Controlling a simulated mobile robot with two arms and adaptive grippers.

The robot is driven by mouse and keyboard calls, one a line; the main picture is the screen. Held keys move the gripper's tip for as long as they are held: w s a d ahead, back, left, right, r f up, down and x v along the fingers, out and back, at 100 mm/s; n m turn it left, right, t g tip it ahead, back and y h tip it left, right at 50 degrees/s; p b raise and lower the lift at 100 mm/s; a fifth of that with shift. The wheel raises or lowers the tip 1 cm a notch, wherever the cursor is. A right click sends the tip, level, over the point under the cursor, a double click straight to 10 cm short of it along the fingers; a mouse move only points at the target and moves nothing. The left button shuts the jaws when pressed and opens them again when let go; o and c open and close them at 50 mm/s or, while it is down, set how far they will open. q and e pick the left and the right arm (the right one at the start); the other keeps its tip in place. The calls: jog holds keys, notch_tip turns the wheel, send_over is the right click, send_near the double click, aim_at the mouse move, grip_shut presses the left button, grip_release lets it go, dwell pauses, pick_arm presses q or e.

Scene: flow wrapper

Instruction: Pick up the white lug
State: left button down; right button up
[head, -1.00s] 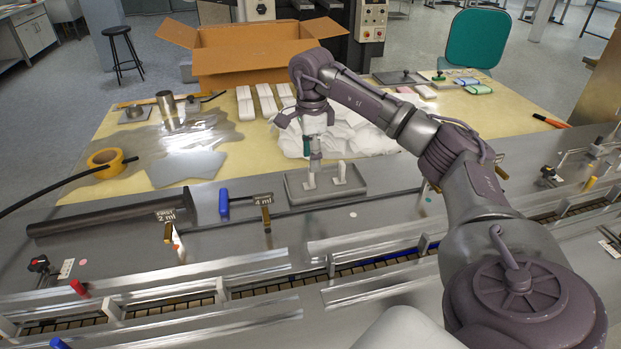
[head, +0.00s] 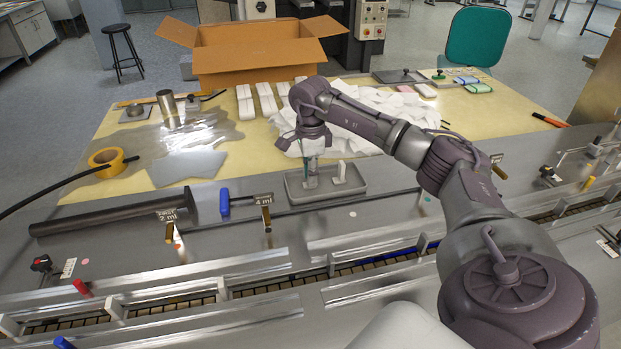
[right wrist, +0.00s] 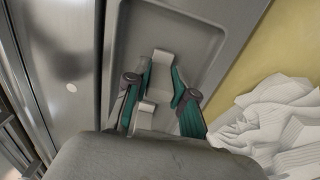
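Two white lugs stand in a grey tray (head: 355,190) on the near side of the table. The left lug (head: 311,182) is right below my right gripper (head: 311,172), and the right lug (head: 341,173) stands beside it. In the right wrist view, the teal-padded fingers of my right gripper (right wrist: 160,90) are apart. One white lug (right wrist: 146,108) shows between them, partly hidden by the gripper body, and the other lug (right wrist: 163,58) is just beyond. I cannot tell whether the fingers touch a lug. My left gripper is not in view.
A heap of white wrappers (head: 390,105) lies behind the tray. An open cardboard box (head: 255,50) stands at the back. A blue-handled tool (head: 224,203) and a dark roller (head: 105,214) lie left. The conveyor (head: 270,284) runs along the front.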

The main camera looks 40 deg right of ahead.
jog(key=shift+c, duration=1)
jog(key=shift+r, duration=0.1)
jog(key=shift+r, duration=0.65)
notch_tip(320, 180, up, 3)
jog(key=shift+s+b, duration=0.1)
jog(key=shift+b, duration=0.3)
jog(key=s+r+b, duration=0.1)
jog(key=s+r, duration=0.5)
jog(key=s, duration=0.5)
jog(key=shift+s+a+r+b, duration=0.25)
jog(key=shift+a+r+b, duration=0.05)
jog(key=shift+b, duration=0.05)
